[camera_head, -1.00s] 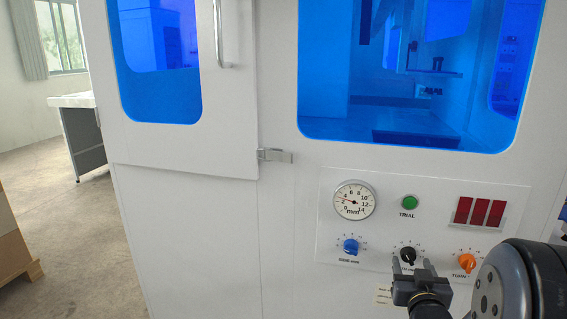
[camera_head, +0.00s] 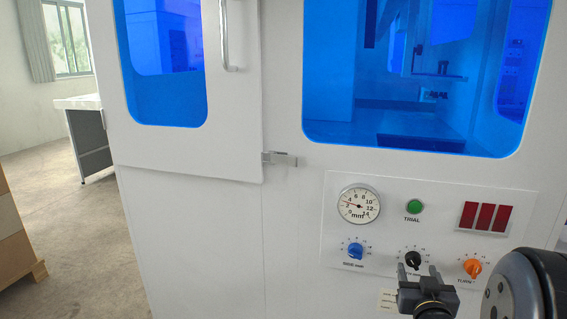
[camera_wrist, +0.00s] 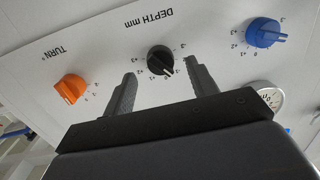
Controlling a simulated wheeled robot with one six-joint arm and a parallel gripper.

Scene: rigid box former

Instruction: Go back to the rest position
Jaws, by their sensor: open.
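My gripper (camera_head: 419,274) is low at the right of the head view, in front of the control panel (camera_head: 342,235). It is open, with nothing between its fingers. In the wrist view my gripper (camera_wrist: 158,85) has its two fingers spread below the black DEPTH knob (camera_wrist: 160,59). In the head view the black knob (camera_head: 412,259) shows just above and between the fingertips. From these views I cannot tell how far the fingers are from the panel, but no finger is closed on the knob.
The panel also has an orange TURN knob (camera_head: 472,268), a blue knob (camera_head: 355,251), a dial gauge (camera_head: 359,205), a green TRIAL button (camera_head: 414,206) and a red display (camera_head: 485,217). The door latch (camera_head: 280,159) sticks out slightly. Open floor (camera_head: 75,255) lies at left.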

